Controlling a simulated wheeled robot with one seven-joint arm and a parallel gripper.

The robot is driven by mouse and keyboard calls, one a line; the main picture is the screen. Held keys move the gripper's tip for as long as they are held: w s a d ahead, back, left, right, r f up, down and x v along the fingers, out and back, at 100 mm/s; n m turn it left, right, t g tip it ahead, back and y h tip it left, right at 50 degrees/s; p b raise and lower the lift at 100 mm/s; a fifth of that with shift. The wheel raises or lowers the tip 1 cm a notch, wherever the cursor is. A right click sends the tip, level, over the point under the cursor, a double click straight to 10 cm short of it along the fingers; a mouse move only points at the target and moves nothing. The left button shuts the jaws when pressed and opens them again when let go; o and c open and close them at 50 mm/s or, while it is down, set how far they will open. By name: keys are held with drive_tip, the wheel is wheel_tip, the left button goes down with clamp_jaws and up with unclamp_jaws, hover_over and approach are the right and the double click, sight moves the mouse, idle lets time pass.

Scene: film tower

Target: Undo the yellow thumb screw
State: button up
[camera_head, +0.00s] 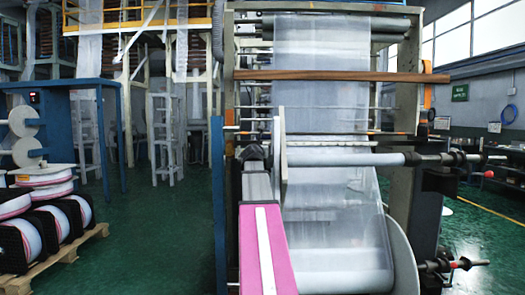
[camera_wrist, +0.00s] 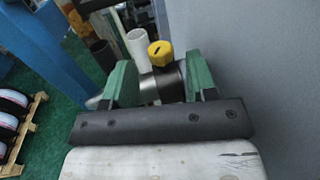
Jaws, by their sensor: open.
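The yellow thumb screw (camera_wrist: 160,53) shows in the wrist view. It stands on top of a grey metal cylindrical part (camera_wrist: 160,83). My gripper (camera_wrist: 157,70) has two green fingers, spread apart and open. The screw head appears between and just beyond the fingertips, with a finger to each side. The metal part shows in the gap between the fingers. I cannot tell whether either finger touches it. I cannot make out the yellow screw or my gripper in the head view.
A grey panel (camera_wrist: 265,60) is close on the right in the wrist view. A blue post (camera_wrist: 50,45) and a white tube (camera_wrist: 137,46) stand beyond the fingers. In the head view, film rolls (camera_head: 62,222) sit on a pallet at left; green floor (camera_head: 150,240) is clear beside it.

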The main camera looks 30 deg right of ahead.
drive_tip(key=v, duration=0.6)
drive_tip(key=shift+s+a, duration=0.15)
drive_tip(key=shift+s, duration=0.05)
drive_tip(key=shift+f, duration=0.1)
